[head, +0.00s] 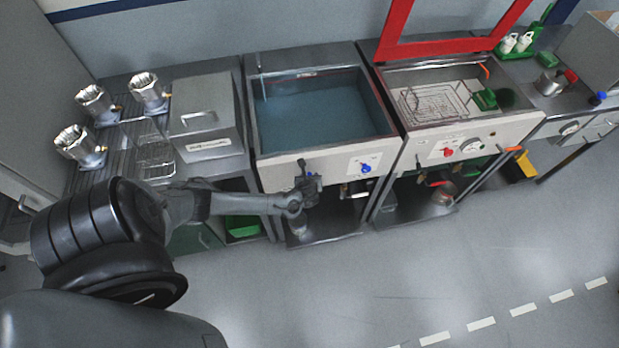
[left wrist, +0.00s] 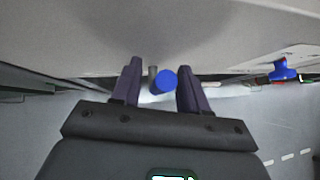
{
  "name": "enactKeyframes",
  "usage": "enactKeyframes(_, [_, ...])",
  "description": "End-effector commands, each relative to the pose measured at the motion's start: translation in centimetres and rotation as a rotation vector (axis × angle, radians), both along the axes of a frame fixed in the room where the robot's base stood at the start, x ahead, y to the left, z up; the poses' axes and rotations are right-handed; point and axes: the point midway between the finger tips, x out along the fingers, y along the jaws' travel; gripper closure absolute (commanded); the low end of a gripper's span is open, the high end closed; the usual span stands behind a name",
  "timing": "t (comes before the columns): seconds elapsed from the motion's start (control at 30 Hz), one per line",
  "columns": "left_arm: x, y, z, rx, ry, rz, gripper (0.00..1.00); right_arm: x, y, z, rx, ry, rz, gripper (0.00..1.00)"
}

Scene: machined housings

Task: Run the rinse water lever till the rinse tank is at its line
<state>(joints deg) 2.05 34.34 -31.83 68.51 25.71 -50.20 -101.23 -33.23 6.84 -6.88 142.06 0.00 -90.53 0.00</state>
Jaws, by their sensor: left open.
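The rinse tank (head: 387,112), the middle basin, holds blue water (head: 320,110) below its rim; I cannot make out a level line. My left gripper (head: 310,184) is in front of the tank's front panel, left of a blue handle (head: 366,168) on a white plate. In the left wrist view my left gripper (left wrist: 158,82) is open, with a blue round-ended lever (left wrist: 165,81) between its fingers, nearer the right one; contact is not clear. The blue handle (left wrist: 283,70) shows farther right there. The pictures do not label which blue control is the rinse water lever. My right gripper is out of view.
A second basin (head: 462,130) with a wire basket, red knob and gauge stands to the right, under a red frame (head: 385,40). Several metal housings (head: 97,103) and a grey box (head: 206,118) are on the left counter. The floor in front is clear.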

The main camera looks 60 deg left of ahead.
Motion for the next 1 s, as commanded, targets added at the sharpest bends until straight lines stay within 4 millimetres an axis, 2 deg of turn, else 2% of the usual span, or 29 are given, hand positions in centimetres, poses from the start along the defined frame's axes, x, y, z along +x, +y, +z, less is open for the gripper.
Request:
enactKeyframes(0.27, [-0.5, -0.9, 1.2, 0.0, -0.001, -0.002, 0.56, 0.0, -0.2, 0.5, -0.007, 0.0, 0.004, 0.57])
enactKeyframes(0.73, [-3.4, -5.4, 6.4, 0.0, -0.002, -0.001, 0.56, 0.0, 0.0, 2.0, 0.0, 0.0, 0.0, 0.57])
enactKeyframes(1.0, [-4.1, -6.5, 7.5, 0.001, -0.001, -0.001, 0.56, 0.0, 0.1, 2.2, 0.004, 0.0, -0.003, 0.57])
